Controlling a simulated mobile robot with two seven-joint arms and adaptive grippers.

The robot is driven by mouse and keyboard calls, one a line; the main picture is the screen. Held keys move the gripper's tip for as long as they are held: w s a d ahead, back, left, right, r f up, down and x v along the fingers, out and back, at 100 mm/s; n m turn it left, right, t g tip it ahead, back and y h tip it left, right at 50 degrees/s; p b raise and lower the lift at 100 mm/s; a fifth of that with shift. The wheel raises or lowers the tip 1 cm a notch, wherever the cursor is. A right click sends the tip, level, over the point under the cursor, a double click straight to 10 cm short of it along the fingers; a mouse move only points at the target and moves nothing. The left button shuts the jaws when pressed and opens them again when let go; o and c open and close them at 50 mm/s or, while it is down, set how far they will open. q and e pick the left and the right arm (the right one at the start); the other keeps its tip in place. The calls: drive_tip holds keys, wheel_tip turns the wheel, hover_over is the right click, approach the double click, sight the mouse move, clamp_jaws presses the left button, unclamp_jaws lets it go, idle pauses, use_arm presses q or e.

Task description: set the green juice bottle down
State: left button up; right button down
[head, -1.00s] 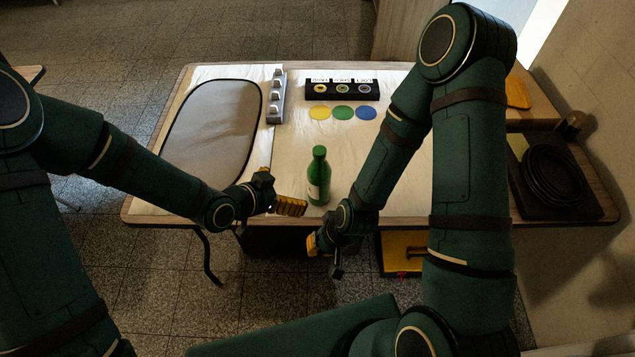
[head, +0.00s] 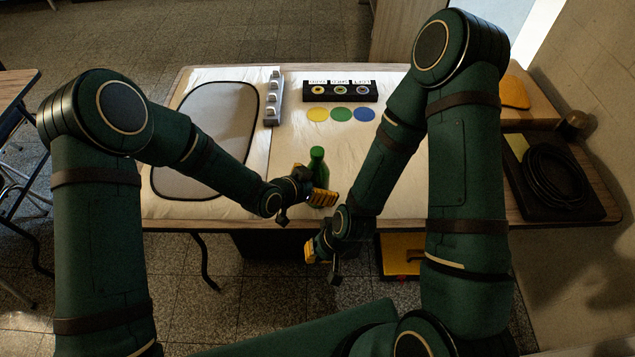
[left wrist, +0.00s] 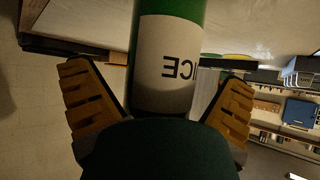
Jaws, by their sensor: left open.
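The green juice bottle (head: 318,158) stands upright near the front edge of the white-topped table, its lower part partly hidden by my left gripper. In the left wrist view its white label (left wrist: 168,65) sits between the two yellow-padded fingers. My left gripper (head: 312,184) is open, with its fingers spread on either side of the bottle and visible gaps beside it. My right gripper (head: 320,252) hangs low in front of the table edge, away from the bottle; its finger opening is unclear.
A grey-topped oval mat (head: 208,140) lies left on the table, beside a grey rack (head: 273,98). A coiled black cable (head: 553,175) lies far right. The table between discs and bottle is clear.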

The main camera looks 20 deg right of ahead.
use_arm(q)
drive_tip(key=shift+w+d+f, duration=0.1)
drive_tip(key=shift+d+f, duration=0.05)
drive_tip(key=c, duration=1.4)
